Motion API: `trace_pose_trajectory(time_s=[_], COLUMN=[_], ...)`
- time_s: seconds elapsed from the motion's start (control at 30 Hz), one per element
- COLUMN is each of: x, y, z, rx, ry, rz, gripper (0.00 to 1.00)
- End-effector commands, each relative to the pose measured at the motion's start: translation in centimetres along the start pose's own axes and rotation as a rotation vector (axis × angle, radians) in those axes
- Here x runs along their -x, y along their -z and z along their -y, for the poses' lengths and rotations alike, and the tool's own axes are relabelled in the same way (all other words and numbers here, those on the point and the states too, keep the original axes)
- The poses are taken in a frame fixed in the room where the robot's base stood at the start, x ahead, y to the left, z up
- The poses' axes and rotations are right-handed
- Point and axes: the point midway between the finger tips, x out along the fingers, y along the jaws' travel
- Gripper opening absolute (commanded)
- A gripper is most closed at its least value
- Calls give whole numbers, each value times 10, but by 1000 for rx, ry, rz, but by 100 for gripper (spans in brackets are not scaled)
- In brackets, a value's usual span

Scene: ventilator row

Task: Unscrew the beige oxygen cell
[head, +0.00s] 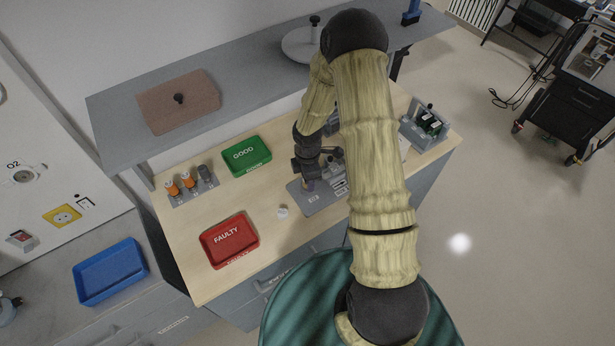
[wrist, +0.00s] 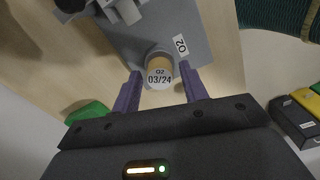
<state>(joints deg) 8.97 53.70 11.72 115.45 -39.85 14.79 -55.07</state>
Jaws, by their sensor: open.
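The beige oxygen cell (wrist: 158,66) shows in the wrist view, with a pale end label reading "O2 03/24". It stands on a grey plate (wrist: 200,28) beside a white "O2" tag. My gripper (wrist: 160,74) is open, with one purple finger on each side of the cell. Gaps show between the fingers and the cell, so it is not gripped. In the head view my gripper (head: 311,180) is low over the grey plate (head: 318,204) on the wooden bench. The gripper and arm mostly hide the cell there.
A green GOOD tray (head: 262,168) and a red FAULTY tray (head: 232,262) stand on the bench. A rack (head: 196,201) holds orange-and-white cells and a grey one. A small white round piece (head: 282,211) lies near the plate. A grey shelf (head: 245,92) overhangs the bench's back.

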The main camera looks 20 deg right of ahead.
Motion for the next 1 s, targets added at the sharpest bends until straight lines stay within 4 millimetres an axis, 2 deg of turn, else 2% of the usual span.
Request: trace_pose_trajectory(time_s=[0.27, 0.8, 1.0], x=[-1, -1, 0], y=[0, 0, 0], z=[0, 0, 0], rx=[-37, -753, -791], ry=[-1, -1, 0], rz=[0, 0, 0], gripper=[44, 44, 44])
